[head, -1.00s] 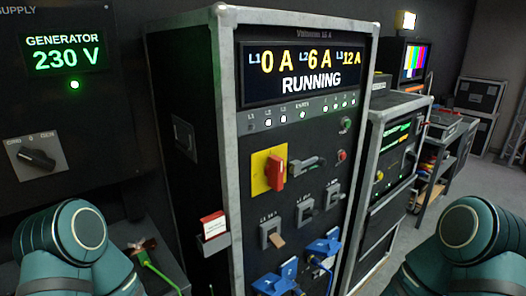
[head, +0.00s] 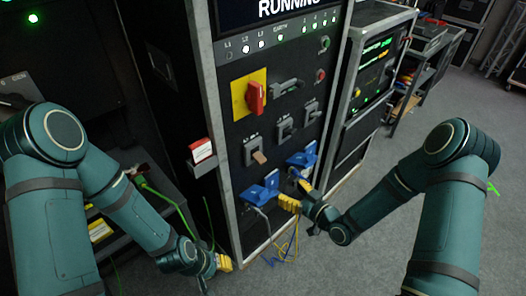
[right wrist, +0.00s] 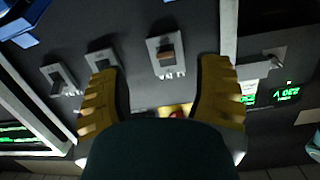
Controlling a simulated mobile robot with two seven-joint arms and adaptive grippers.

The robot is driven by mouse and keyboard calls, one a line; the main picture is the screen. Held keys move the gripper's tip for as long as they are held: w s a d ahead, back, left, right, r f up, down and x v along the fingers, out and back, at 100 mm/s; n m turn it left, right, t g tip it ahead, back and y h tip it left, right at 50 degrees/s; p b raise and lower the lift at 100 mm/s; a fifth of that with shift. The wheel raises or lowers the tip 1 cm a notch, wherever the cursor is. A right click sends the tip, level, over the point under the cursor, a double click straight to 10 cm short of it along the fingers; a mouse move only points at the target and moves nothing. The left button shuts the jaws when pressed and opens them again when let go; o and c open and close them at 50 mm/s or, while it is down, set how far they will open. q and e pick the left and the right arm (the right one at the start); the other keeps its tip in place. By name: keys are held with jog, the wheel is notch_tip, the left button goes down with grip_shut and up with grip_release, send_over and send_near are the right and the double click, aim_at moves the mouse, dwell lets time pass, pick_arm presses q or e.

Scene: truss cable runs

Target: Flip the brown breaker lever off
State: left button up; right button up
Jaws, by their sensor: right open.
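The brown breaker lever (head: 259,157) sticks out at the lower part of its grey plate (head: 250,149) on the cabinet front, leftmost of three breakers. It also shows in the right wrist view (right wrist: 167,53), ahead of the fingers and between their lines, apart from them. My right gripper (head: 297,194) has its yellow fingers spread and empty, below and right of the brown lever, in front of the blue connectors. The spread fingers also show in the right wrist view (right wrist: 158,82). My left gripper (head: 224,262) is low at the cabinet's left foot; its opening cannot be made out.
Two more breakers (head: 285,128) (head: 311,112) sit up and right of the brown one. Blue connectors (head: 262,190) (head: 302,160) jut out below. A red rotary switch (head: 256,97) on yellow is above. A red-and-white box (head: 201,151) is on the cabinet's left edge. Grey floor is clear at right.

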aim_at(263, 161)
jog(key=shift+n+t+y, duration=0.5)
jog(key=shift+n+y, duration=0.2)
jog(key=shift+y, duration=0.1)
jog(key=r+x, duration=0.1)
jog(key=x, duration=0.3)
jog(key=r+x, duration=0.1)
jog(key=x, duration=0.4)
jog(key=r+x, duration=0.1)
jog(key=x, duration=0.3)
jog(key=shift+w+d+p, duration=0.1)
jog(key=shift+w+p, duration=0.2)
jog(key=shift+w, duration=0.2)
grip_shut()
